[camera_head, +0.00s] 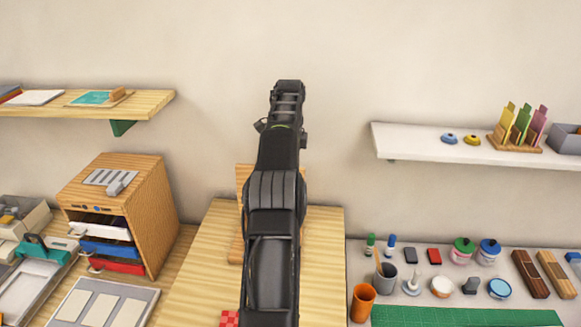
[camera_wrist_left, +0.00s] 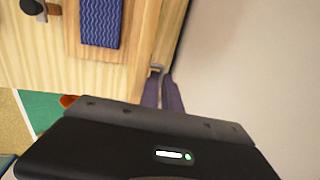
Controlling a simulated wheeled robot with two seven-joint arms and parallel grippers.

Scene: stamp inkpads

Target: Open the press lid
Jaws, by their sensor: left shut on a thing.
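A wooden board, seemingly the press lid, shows as a strip (camera_head: 243,178) behind my arm in the head view, standing on the pale wooden table (camera_head: 195,285). In the left wrist view a wooden plate with a blue wavy pad (camera_wrist_left: 100,22) lies at the top. My left gripper (camera_wrist_left: 164,88) has its two fingers close together at the right edge of the wood, shut on a small tab (camera_wrist_left: 156,70) there. My left arm covers most of the press in the head view, and the fingertips are hidden there. My right gripper is in neither view.
A wooden drawer cabinet (camera_head: 150,215) stands left of the table. Ink pots, cups and stamps crowd the grey surface at right, with an orange cup (camera_head: 362,303) near the table's edge. A white shelf (camera_head: 410,146) hangs at right and a wooden shelf (camera_head: 155,100) at left.

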